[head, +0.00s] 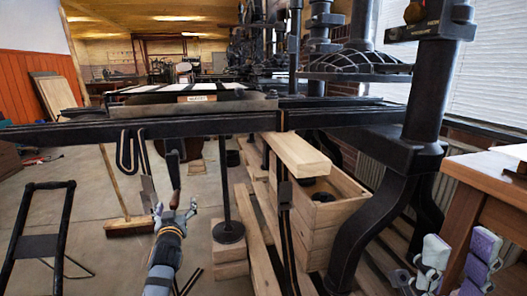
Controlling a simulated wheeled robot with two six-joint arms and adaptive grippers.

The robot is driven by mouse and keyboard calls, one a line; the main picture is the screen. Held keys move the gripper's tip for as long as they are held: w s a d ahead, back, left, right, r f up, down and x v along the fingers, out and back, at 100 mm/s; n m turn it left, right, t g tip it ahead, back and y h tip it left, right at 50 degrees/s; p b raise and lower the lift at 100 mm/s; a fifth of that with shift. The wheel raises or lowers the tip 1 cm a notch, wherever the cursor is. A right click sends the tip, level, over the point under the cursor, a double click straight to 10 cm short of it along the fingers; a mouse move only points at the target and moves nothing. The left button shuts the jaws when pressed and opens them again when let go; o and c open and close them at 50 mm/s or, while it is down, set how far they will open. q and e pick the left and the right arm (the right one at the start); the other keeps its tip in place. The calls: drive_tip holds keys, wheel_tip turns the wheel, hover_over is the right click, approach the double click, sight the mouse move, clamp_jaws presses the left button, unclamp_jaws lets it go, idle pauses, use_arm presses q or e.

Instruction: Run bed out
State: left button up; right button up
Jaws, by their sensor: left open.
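The hand press has a long black rail (70,133) crossing the view, with a flat bed (135,113) above it. Pale sheets (197,97) lie behind the bed's near edge. A dark crank handle (173,172) hangs below the rail. My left gripper (176,212) is just below the handle's lower end, fingers spread and pointing up; whether it touches the handle is unclear. The domed platen (358,66) is at the right, over the rail. My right gripper (457,258) is at the lower right, partly cut off by the frame; its grip is unclear.
A wooden box (330,215) and planks lie under the press. A black press leg (375,215) stands at right, beside a wooden cabinet (490,195). A broom (128,226) and a black stand (40,245) are at left. Some floor between them is clear.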

use_arm(q)
drive_tip(key=p+v, duration=0.3)
drive_tip(key=v, duration=0.6)
idle(0.4)
